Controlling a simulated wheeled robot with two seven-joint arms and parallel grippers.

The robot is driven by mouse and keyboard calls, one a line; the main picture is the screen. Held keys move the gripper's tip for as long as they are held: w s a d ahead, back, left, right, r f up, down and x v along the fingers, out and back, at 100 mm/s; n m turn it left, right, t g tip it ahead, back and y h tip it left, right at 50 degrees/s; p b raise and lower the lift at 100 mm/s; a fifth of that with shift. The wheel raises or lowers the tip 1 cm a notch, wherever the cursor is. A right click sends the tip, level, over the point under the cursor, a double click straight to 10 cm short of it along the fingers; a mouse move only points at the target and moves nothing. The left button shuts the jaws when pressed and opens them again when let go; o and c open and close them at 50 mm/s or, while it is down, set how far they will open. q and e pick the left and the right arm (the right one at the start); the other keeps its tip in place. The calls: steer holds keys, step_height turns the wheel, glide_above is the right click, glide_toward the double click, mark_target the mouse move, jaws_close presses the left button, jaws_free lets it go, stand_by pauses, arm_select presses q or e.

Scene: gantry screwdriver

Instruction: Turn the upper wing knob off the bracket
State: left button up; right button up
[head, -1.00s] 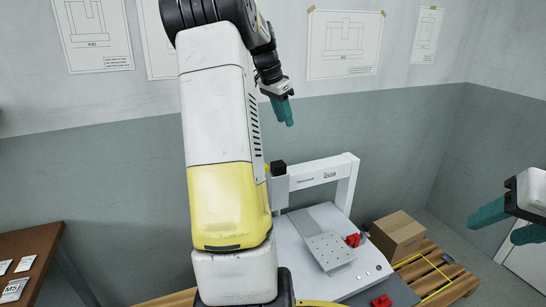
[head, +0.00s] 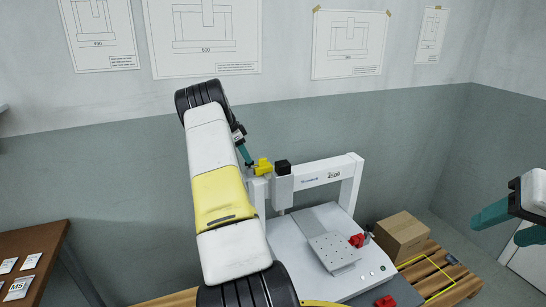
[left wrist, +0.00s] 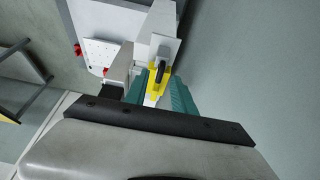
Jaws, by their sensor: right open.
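A yellow knob-like part (head: 263,166) sits at the top of the left post of the white gantry (head: 325,172); I take it for the upper wing knob. In the left wrist view the yellow part (left wrist: 151,87) shows with a dark grey piece on it, in front of a light bracket plate (left wrist: 166,45). My left gripper (head: 249,160) is close beside the yellow part. Its teal fingers (left wrist: 158,88) stand apart on either side of the yellow part; contact is not clear. My right gripper (head: 492,226) is open and empty at the far right.
The gantry carries a black-topped block (head: 283,178) right beside the yellow part. A perforated plate (head: 332,251) and red parts (head: 357,240) are on the machine base below. A cardboard box (head: 401,236) stands on a pallet to the right. A brown table (head: 40,240) is at left.

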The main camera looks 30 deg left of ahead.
arm_select(q)
steer(key=shift+x, duration=1.05)
steer(key=shift+c, duration=0.4)
jaws_close()
